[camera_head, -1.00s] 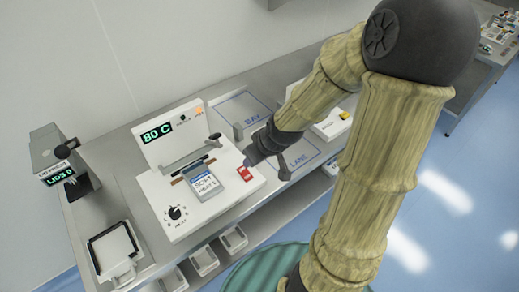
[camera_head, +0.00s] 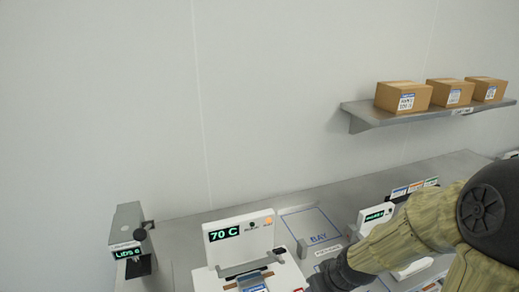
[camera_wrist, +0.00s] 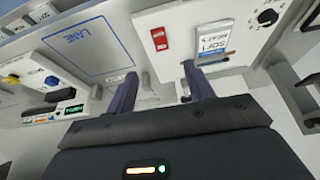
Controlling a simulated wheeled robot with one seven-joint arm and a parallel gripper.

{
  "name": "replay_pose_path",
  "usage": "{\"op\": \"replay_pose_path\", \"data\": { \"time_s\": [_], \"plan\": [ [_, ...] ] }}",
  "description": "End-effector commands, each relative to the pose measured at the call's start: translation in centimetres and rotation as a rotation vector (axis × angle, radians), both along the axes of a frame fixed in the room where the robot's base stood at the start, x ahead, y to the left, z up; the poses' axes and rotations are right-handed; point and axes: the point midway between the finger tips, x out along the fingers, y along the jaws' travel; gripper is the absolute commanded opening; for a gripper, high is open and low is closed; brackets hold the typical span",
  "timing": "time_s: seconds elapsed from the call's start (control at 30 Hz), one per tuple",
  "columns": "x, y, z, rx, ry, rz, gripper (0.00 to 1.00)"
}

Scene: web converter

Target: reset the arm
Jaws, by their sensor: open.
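My gripper shows in the wrist view (camera_wrist: 160,95) with its two dark fingers spread apart and nothing between them. The white machine (camera_head: 240,240) has a green display reading 70 C. In the wrist view, its red switch (camera_wrist: 159,38) and a labelled white pouch (camera_wrist: 211,40) lie beyond the fingers, apart from them.
A grey lid dispenser (camera_head: 128,232) stands at the left. The marked BAY area (camera_head: 312,225) is empty. A white device (camera_head: 375,217) stands behind my arm. A wall shelf (camera_head: 425,114) holds cardboard boxes (camera_head: 403,97). The LANE area (camera_wrist: 90,47) looks clear in the wrist view.

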Motion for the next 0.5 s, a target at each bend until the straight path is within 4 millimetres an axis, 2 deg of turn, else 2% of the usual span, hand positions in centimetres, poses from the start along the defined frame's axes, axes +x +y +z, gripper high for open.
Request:
{"op": "replay_pose_path", "data": {
  "time_s": [0.23,0.5],
  "plan": [
    [-2.1,0.8,0.2,-0.038,0.085,-0.07,0.53],
    [-4.4,1.4,1.3,-0.053,0.144,-0.172,0.53]
  ]
}}
